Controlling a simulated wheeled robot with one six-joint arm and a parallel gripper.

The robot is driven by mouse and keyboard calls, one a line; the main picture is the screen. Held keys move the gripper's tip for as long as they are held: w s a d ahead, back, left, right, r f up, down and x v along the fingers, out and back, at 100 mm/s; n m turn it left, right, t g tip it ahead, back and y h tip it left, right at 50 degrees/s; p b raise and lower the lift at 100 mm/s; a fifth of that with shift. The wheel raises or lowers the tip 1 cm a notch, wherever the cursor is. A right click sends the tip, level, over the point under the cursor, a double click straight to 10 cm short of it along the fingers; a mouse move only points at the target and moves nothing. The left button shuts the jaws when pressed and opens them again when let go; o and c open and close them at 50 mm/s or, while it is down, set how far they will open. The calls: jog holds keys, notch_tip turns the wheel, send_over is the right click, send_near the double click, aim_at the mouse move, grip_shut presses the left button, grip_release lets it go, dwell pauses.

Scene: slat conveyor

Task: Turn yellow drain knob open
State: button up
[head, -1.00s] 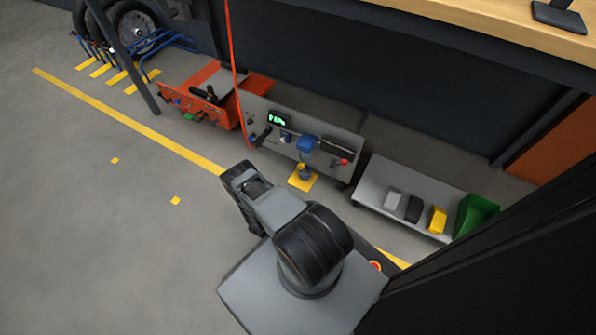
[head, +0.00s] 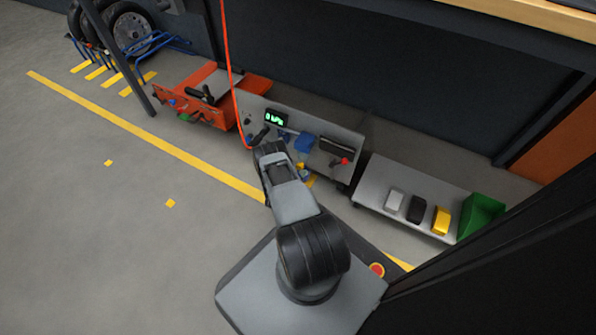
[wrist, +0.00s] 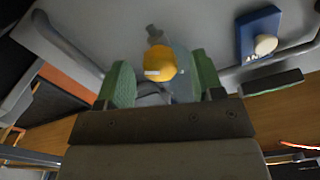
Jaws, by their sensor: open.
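The yellow knob (wrist: 160,63) shows in the wrist view, round with a pale mark on its face, in front of a grey panel (wrist: 200,22). A grey fitting shows just above it. My gripper (wrist: 162,75) is open, with one green finger pad on each side of the knob in the picture. I cannot tell whether either pad touches it. In the head view my arm reaches to the grey panel unit (head: 335,137), and the end of my gripper is hard to make out there. The knob is mostly hidden there.
A blue box with a white knob (wrist: 265,44) is to the right in the wrist view. The grey unit carries a green display (head: 276,118) and a red knob (head: 344,161). An orange cart (head: 205,96) stands left, a low grey bench (head: 375,183) right. Open floor lies left.

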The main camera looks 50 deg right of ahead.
jog(key=shift+d, duration=0.3)
jog(key=c, duration=0.9)
